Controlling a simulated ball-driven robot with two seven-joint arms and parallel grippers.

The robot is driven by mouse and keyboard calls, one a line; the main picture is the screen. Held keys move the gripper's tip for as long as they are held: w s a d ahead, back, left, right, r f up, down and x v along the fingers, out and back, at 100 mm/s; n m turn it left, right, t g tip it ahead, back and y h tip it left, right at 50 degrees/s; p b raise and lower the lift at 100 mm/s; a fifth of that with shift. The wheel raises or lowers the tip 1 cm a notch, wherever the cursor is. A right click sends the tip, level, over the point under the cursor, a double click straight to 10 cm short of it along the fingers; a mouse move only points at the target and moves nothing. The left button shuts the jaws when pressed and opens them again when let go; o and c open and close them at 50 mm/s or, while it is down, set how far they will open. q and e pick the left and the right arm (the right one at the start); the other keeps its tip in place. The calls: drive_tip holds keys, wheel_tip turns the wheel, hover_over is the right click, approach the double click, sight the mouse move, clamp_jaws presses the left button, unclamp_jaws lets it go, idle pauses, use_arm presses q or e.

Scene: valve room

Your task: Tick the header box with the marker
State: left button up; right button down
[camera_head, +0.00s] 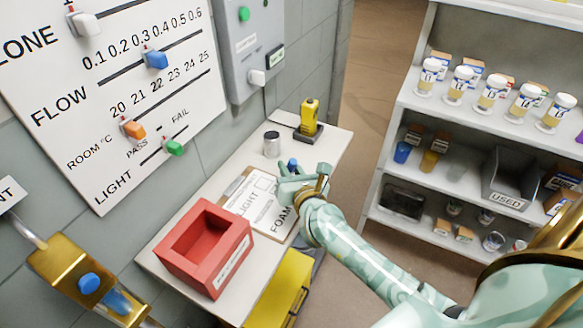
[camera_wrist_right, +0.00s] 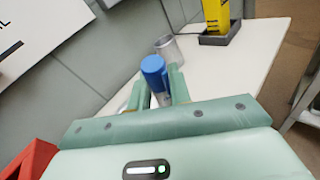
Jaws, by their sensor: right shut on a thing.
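My right gripper (camera_head: 291,182) is over the upper right of the clipboard sheet (camera_head: 241,213) on the white bench. It is shut on a blue marker (camera_head: 292,163). In the right wrist view the marker's blue end (camera_wrist_right: 153,66) stands up between the two fingers (camera_wrist_right: 160,88). The marker's lower end is hidden. The sheet shows the printed words "LIGHT" and "FOAM" and a small square box (camera_head: 263,184) near its top, just left of the gripper. I cannot tell whether the tip touches the paper. My left gripper is not in view.
A grey cylinder (camera_head: 271,144) and a yellow device in a dark dock (camera_head: 309,118) stand behind the gripper. A red open box (camera_head: 205,249) stands at the bench's near end. A yellow case (camera_head: 283,285) is beside the bench. Shelves (camera_head: 462,125) stand at right.

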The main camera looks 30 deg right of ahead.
drive_tip(key=shift+w+a+f, duration=0.1)
drive_tip(key=shift+w+a, duration=0.1)
drive_tip(key=shift+a, duration=0.7)
drive_tip(key=shift+d, duration=0.2)
drive_tip(key=shift+s+d, duration=0.1)
drive_tip(key=shift+d, duration=0.5)
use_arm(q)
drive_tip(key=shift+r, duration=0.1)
use_arm(e)
drive_tip(key=shift+s+a, duration=0.1)
drive_tip(key=shift+s+a, duration=0.25)
drive_tip(key=shift+s, duration=0.1)
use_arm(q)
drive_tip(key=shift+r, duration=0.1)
